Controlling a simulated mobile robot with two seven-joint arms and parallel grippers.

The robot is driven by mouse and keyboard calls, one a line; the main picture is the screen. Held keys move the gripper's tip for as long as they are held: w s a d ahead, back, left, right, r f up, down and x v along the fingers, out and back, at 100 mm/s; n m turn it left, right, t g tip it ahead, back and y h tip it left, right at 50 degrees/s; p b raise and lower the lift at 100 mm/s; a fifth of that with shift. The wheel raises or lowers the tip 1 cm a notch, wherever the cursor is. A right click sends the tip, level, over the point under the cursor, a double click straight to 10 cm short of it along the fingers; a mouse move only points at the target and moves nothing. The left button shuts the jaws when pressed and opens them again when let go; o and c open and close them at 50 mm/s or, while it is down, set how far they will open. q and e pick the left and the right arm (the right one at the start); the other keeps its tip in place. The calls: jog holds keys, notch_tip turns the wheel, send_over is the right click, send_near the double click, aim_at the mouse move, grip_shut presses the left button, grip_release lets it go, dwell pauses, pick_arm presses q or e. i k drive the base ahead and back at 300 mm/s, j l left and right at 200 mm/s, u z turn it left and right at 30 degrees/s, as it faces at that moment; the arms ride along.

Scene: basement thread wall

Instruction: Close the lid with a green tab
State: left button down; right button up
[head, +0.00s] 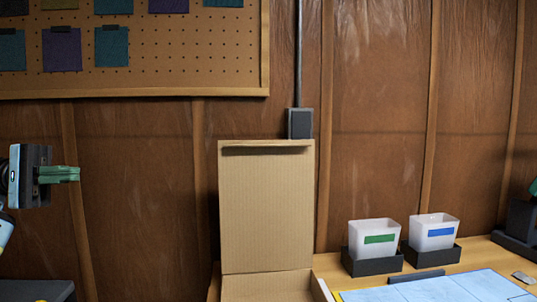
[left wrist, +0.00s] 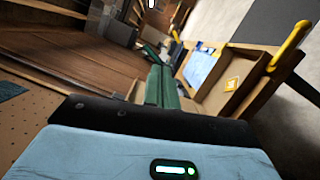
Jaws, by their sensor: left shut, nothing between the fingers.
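A cardboard box stands open at the bottom centre of the head view, with its tall lid (head: 266,205) upright. No green tab can be made out on this lid.
Two whitish bins, one with a green label (head: 380,239) and one with a blue label (head: 440,233), stand in dark holders right of the box. A light-blue sheet (head: 440,289) lies before them. A pegboard (head: 190,60) hangs upper left. The air between gripper and lid looks clear.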

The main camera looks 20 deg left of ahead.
aim_at(266, 187)
jog(key=i+l, duration=0.2)
jog(key=i, duration=0.2)
jog(key=i+l, duration=0.15)
jog(key=i, duration=0.25)
jog(key=i+l, duration=0.2)
jog(key=i, duration=0.25)
